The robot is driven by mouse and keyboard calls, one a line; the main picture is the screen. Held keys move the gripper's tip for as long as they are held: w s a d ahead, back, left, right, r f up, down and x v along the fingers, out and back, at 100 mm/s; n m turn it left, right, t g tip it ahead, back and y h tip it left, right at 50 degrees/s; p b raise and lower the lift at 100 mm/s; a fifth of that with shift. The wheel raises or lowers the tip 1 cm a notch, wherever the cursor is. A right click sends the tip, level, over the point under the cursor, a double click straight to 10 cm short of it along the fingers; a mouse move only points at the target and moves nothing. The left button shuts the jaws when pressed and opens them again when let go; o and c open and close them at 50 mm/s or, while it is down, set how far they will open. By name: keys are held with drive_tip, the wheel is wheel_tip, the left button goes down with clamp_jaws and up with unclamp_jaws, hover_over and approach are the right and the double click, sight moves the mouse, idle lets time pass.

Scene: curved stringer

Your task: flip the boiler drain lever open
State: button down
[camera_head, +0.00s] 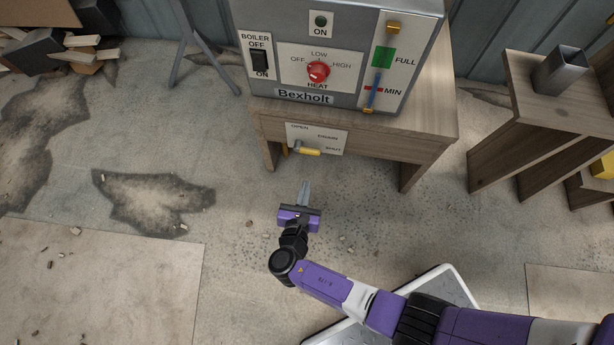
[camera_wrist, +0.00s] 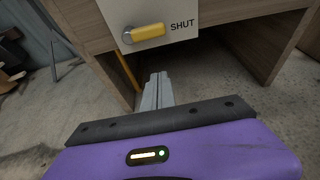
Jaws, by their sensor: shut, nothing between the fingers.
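The boiler drain lever (camera_head: 306,151) has a yellow grip and sits on a white plate (camera_head: 318,138) marked OPEN, DRAIN and SHUT, on the front of the wooden stand under the boiler. The lever lies nearly level, its yellow end pointing right toward SHUT. In the wrist view the yellow lever (camera_wrist: 148,32) shows next to the word SHUT, above and ahead of the fingertips. My gripper (camera_head: 304,187) is shut and empty, in front of and below the plate, apart from the lever. Its closed fingers also show in the wrist view (camera_wrist: 160,78).
The grey Bexholt boiler (camera_head: 340,50) stands on the wooden stand (camera_head: 420,122). A wooden side table (camera_head: 530,90) with a metal cup (camera_head: 559,72) is at right. Wood scraps (camera_head: 88,50) lie at upper left.

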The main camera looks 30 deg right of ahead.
sight(307, 148)
drive_tip(key=b+x, duration=0.4)
drive_tip(key=x, duration=0.4)
drive_tip(key=shift+w+d+r+p, duration=0.15)
drive_tip(key=shift+r+p, duration=0.2)
drive_tip(key=shift+r, duration=0.6)
drive_tip(key=shift+w+d+r+p, duration=0.1)
drive_tip(key=shift+r+p, duration=0.25)
drive_tip(key=shift+r, duration=0.55)
drive_tip(key=shift+r, duration=0.1)
